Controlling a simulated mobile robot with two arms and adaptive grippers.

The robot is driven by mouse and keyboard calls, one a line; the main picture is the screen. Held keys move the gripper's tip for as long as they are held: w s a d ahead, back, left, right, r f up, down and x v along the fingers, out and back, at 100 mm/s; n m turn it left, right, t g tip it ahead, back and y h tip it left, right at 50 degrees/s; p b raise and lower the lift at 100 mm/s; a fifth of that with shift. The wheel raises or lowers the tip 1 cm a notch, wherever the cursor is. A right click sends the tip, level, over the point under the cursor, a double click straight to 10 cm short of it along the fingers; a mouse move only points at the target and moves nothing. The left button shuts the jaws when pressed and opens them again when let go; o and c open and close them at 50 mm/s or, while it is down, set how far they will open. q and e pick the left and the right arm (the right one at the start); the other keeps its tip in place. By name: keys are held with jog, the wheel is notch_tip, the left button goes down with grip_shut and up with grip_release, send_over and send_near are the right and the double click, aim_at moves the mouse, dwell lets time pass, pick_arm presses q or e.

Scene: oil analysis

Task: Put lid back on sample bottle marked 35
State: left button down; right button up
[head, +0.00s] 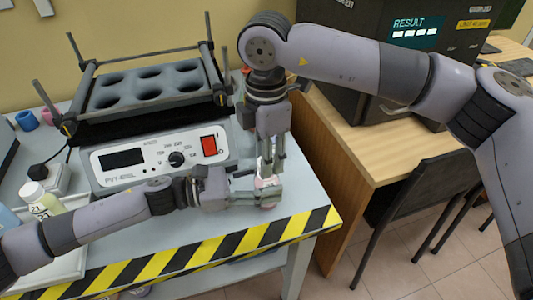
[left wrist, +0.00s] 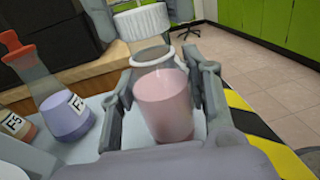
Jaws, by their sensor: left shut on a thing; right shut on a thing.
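The sample bottle (left wrist: 163,100) is clear with pink liquid in it, and its open rim shows in the left wrist view. My left gripper (head: 268,192) is shut around the bottle near the table's front right corner. The white ribbed lid (left wrist: 140,22) is above the bottle's mouth, seemingly just apart from the rim and a little off to the left in the left wrist view. My right gripper (head: 270,160) points down from above and is shut on the lid. No number 35 is readable on the bottle.
A shaker device (head: 160,152) with an empty rack (head: 150,85) stands behind my left arm. A capped bottle (head: 40,200) stands at the left. Two labelled flasks, one purple (left wrist: 66,118), stand beside the held bottle. A striped edge (head: 210,250) bounds the table.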

jog(key=shift+f, duration=0.55)
jog(key=m, duration=0.2)
jog(key=shift+m, duration=0.3)
jog(key=shift+s+a+m, duration=0.1)
jog(key=shift+a+m, duration=0.1)
jog(key=shift+m, duration=1)
jog(key=shift+d+m, duration=0.2)
jog(key=shift+m, duration=0.7)
jog(key=o, duration=0.7)
